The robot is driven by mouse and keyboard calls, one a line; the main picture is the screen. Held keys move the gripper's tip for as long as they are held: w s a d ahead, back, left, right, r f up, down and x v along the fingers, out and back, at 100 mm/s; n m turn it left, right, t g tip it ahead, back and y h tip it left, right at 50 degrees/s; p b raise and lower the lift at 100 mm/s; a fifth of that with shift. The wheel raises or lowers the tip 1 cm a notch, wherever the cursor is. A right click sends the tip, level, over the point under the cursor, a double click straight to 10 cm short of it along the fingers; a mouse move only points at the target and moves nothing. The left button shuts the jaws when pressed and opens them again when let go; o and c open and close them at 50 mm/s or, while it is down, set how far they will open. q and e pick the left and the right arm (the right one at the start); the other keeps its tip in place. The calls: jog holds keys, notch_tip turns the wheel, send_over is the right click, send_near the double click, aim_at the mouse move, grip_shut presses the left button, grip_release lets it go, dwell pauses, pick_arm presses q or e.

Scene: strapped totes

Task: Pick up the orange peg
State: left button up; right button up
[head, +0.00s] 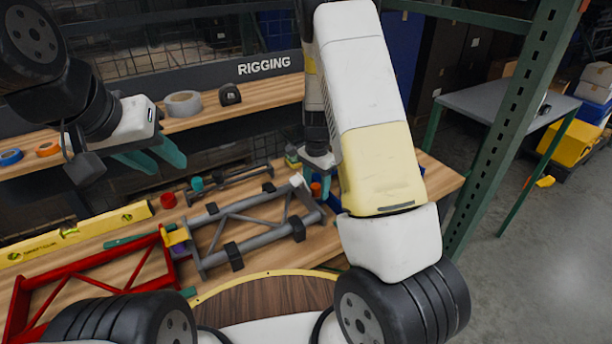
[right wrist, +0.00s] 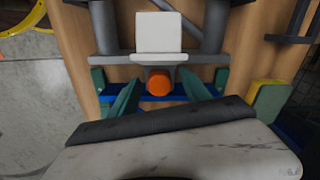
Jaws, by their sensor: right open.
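The orange peg (right wrist: 160,82) shows its round end between the fingers of my right gripper (right wrist: 160,98) in the right wrist view. Those teal fingers are open, one on each side, with gaps to the peg. In the head view the peg (head: 316,189) is a small orange spot just below my right gripper (head: 328,172), partly hidden by it. My left gripper (head: 150,160) is open and empty over the bench at the left, its teal fingers apart.
A grey tubular frame (head: 245,225) with a white block (right wrist: 160,32) lies beside the peg. A red frame (head: 95,262), a yellow level (head: 78,232) and a red cylinder (head: 168,200) lie further left. A shelf (head: 240,103) with tape rolls runs behind. A blue strip (right wrist: 160,98) lies under the peg.

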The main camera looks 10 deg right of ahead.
aim_at(316, 185)
grip_shut()
dwell(0.3)
notch_tip(316, 185, up, 15)
dwell(0.8)
